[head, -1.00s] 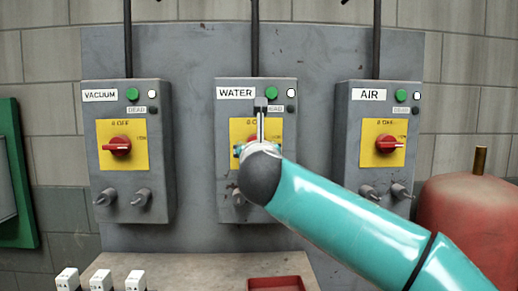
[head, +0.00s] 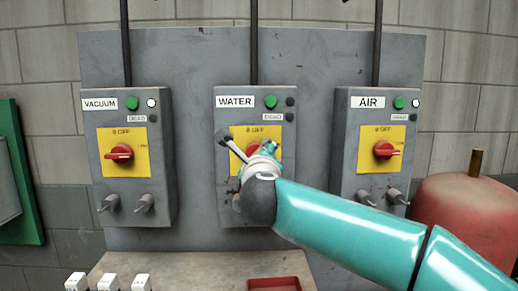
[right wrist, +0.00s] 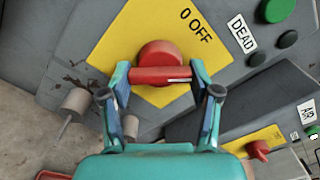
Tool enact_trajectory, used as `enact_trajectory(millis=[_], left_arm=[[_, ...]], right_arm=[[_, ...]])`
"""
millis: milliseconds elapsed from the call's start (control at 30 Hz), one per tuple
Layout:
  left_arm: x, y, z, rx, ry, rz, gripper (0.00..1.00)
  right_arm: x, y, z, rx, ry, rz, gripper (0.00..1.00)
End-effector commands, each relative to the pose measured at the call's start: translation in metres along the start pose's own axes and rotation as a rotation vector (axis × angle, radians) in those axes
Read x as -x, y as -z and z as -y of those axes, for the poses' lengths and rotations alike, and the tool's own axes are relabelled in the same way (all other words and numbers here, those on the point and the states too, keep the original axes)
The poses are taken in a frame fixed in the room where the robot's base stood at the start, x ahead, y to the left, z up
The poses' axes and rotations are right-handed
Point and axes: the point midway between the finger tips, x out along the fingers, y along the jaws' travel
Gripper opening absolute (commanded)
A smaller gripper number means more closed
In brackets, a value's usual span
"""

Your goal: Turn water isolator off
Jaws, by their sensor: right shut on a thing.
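The grey WATER isolator box (head: 228,172) is in the middle of the panel, with a yellow plate (head: 228,137) marked 0 OFF. Its red knob shows in the right wrist view (right wrist: 158,55); in the head view my gripper mostly hides it. My right gripper (right wrist: 160,76) is shut on the knob's bar, one finger at each end, and is tilted relative to the box. The bar's white-marked end points askew to the 0 OFF lettering, between up and right on the plate. The WATER box's green lamp (head: 270,101) is bright and the small lamp beside it (head: 291,102) is dark. My left gripper is out of view.
The VACUUM box (head: 102,185) is at the left and the AIR box (head: 347,170) at the right, each with a red knob. A red tank (head: 462,215) stands right. A bench with a red tray (head: 275,284) and white blocks (head: 108,283) is below.

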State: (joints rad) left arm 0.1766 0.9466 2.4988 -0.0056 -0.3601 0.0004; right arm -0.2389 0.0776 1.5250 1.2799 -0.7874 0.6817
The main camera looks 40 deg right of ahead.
Motion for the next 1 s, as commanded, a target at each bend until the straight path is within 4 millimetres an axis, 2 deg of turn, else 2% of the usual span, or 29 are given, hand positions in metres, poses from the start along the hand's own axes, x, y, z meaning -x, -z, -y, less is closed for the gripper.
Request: enact_trajectory(millis=[33,600,1000], left_arm=[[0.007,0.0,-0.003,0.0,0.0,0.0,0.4],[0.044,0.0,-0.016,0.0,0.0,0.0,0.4],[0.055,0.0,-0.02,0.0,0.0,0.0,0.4]], right_arm=[[0.0,-0.001,0.001,0.045,-0.005,-0.003,0.27],[0.0,-0.001,0.0,0.562,-0.008,-0.001,0.27],[0.0,0.002,-0.003,0.749,-0.011,-0.001,0.27]])
